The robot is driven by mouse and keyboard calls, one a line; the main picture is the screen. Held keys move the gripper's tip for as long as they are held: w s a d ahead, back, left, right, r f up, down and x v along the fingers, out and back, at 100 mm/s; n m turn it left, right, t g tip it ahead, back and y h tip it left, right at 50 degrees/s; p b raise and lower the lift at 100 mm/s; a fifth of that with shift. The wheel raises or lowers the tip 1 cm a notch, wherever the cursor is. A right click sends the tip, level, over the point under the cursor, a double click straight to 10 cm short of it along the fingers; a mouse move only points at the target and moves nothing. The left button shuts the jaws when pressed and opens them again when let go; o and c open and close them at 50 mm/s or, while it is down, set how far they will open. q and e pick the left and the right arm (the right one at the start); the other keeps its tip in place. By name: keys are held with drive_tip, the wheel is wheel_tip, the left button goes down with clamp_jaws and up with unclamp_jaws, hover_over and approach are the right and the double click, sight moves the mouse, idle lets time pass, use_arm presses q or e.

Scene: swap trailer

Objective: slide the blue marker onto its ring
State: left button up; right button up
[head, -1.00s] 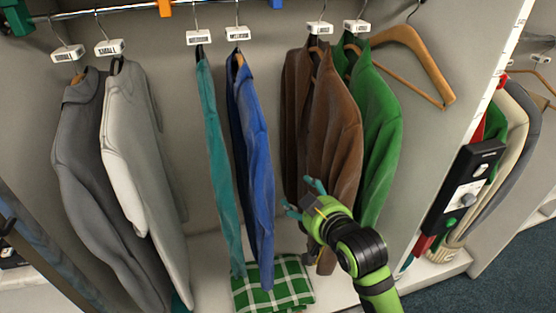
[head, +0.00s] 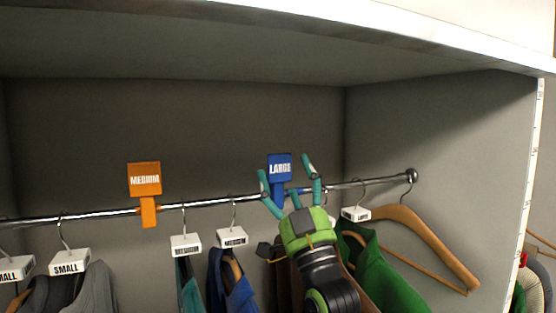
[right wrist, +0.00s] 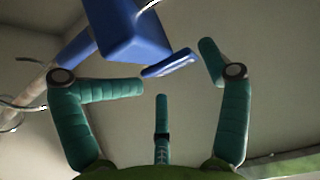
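The blue marker (head: 280,166) reads LARGE and stands upright at the metal rail (head: 236,199), above the brown jackets. My right gripper (head: 288,184) is raised in front of it, fingers pointing up and spread around the marker in the picture. In the right wrist view the blue marker (right wrist: 132,35) is beyond the fingertips, with its narrow lower part near the gap between them. The teal fingers (right wrist: 172,80) are apart, with nothing between them that I can see clearly. I cannot tell whether any finger touches the marker. I cannot make out a separate ring. My left gripper is out of view.
An orange MEDIUM marker (head: 145,181) sits on the rail to the left. Several hangers with white size tags hang along it. A bare wooden hanger (head: 428,240) and a green jacket (head: 375,270) are at right. The cubby's ceiling (head: 200,45) is above.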

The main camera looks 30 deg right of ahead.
sight(280, 165)
drive_tip(key=r, duration=0.1)
drive_tip(key=a+r+p, duration=0.1)
drive_tip(key=r, duration=0.1)
drive_tip(key=shift+s+a, duration=0.15)
drive_tip(key=shift+s, duration=0.05)
drive_tip(key=shift+a+r, duration=0.1)
drive_tip(key=shift+r, duration=0.1)
drive_tip(key=shift+w+f, duration=0.1)
drive_tip(key=shift+w, duration=0.2)
drive_tip(key=shift+w+d+f, duration=0.25)
drive_tip(key=shift+w+d, duration=0.05)
drive_tip(key=shift+w, duration=0.05)
drive_tip(key=c, duration=0.4)
drive_tip(key=shift+w+a, duration=0.1)
clamp_jaws()
drive_tip(key=shift+d, duration=0.2)
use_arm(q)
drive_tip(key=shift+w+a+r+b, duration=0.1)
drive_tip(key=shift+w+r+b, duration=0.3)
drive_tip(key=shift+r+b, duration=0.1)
use_arm(e)
drive_tip(key=d, duration=0.4)
drive_tip(key=shift+s+d, duration=0.25)
drive_tip(key=shift+r, duration=0.1)
